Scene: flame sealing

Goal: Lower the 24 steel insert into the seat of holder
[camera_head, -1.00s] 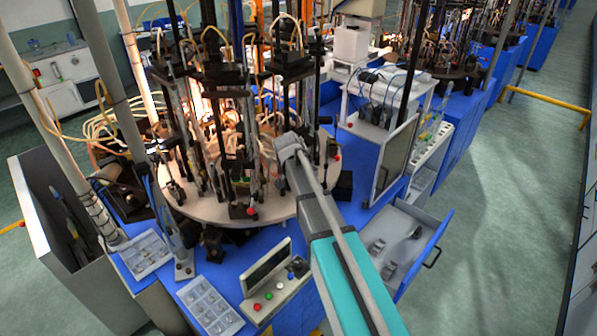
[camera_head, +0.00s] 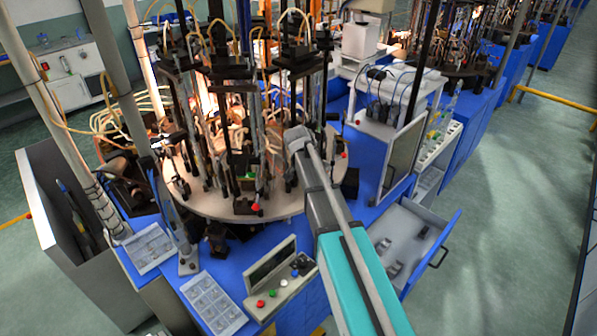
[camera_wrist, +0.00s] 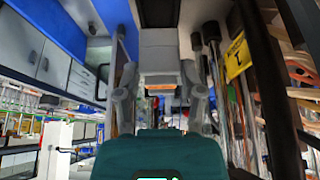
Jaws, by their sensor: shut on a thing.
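My gripper (camera_head: 300,142) reaches in over the right part of the round plate (camera_head: 215,205), among the black upright holders. In the wrist view my gripper (camera_wrist: 160,92) has its two grey fingers on either side of a small piece, and it is shut on it. I take this piece to be the steel insert; it is small and dim, and its shape is unclear. A black post with a grey block (camera_wrist: 158,52) stands straight beyond the fingers. I cannot tell which holder seat this is, or whether the insert touches it.
Black rods (camera_wrist: 212,45) and a yellow warning label (camera_wrist: 237,57) stand close on the right in the wrist view. A control box (camera_head: 278,285), a parts tray (camera_head: 212,302) and an open drawer (camera_head: 405,240) lie around the plate. Free floor (camera_head: 500,210) is on the right.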

